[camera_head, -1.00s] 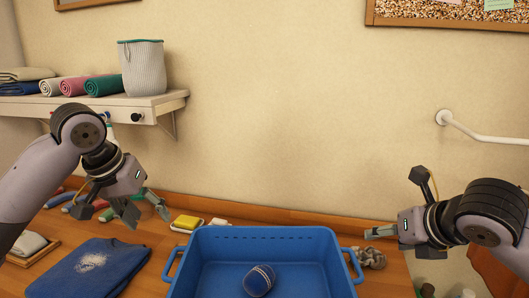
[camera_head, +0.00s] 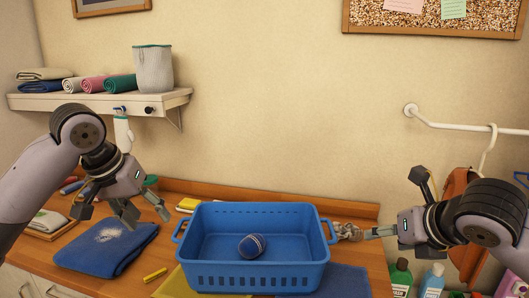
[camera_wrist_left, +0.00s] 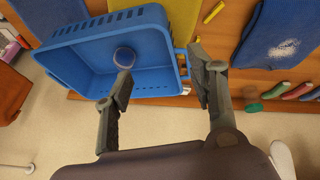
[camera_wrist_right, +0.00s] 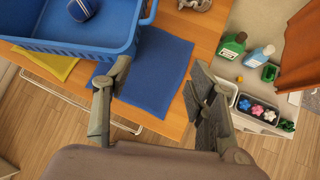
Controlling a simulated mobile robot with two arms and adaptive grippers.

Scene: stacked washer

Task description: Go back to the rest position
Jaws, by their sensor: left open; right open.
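My left gripper (camera_head: 143,208) is open and empty, in the air above the counter, left of the blue basket (camera_head: 250,276). Its open fingers also show in the left wrist view (camera_wrist_left: 163,88). My right gripper (camera_head: 380,232) is at the right of the basket, its fingers pointing left. In the right wrist view its fingers (camera_wrist_right: 158,98) are apart with nothing between them. A rolled blue item with a light stripe (camera_head: 251,246) lies inside the basket, touched by neither gripper.
The wooden counter (camera_head: 190,260) holds a folded blue shirt (camera_head: 105,248) at left and a blue cloth (camera_wrist_right: 160,72) beside the basket. A shelf (camera_head: 170,99) with rolled towels is at back left. Bottles (camera_head: 400,277) and a wall rail (camera_head: 450,126) are at right.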

